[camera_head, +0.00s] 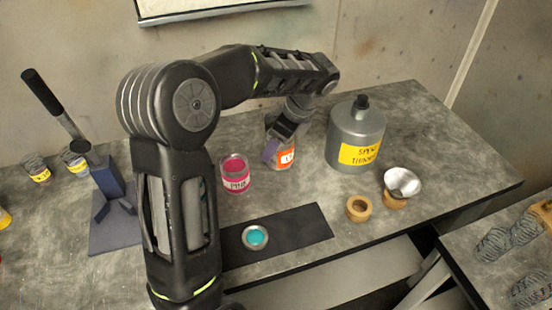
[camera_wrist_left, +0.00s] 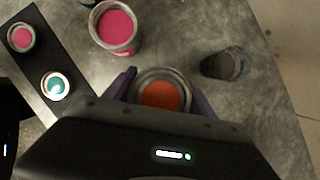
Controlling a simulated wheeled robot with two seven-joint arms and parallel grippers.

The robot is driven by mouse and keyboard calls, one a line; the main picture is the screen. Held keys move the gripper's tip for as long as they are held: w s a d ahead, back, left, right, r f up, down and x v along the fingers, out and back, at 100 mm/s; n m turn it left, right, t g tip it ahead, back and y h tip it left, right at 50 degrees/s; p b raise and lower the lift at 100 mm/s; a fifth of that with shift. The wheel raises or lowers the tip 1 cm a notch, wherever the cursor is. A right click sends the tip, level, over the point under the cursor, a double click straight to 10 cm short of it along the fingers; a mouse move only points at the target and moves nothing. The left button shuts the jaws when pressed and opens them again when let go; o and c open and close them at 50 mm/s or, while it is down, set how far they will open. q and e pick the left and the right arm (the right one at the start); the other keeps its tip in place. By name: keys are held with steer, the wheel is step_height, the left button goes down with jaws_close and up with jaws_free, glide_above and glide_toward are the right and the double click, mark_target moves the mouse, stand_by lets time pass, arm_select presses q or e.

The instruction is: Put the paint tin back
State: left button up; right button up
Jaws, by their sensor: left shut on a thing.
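A paint tin with an orange label (camera_head: 286,158) stands upright on the grey bench, near the back. My left gripper (camera_head: 283,135) reaches down over it and is shut on it. In the left wrist view the orange paint in the open top of the tin (camera_wrist_left: 160,97) shows between the purple fingers. A tin with pink paint (camera_head: 235,175) stands to its left and apart; it also shows in the left wrist view (camera_wrist_left: 116,30). My right gripper is not in view.
A dark strip (camera_head: 290,232) holds a small teal round (camera_head: 255,238); a pink round (camera_wrist_left: 22,38) lies on it too. A blue lever stand (camera_head: 108,178) is at left.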

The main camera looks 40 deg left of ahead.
mark_target(275, 159)
arm_select(q)
steer(key=shift+f, duration=0.1)
steer(key=shift+f+p, duration=0.3)
steer(key=shift+f, duration=2.2)
steer(key=shift+f, duration=0.15)
steer(key=o, duration=1.8)
steer(key=v, duration=1.2)
steer(key=shift+p, duration=0.4)
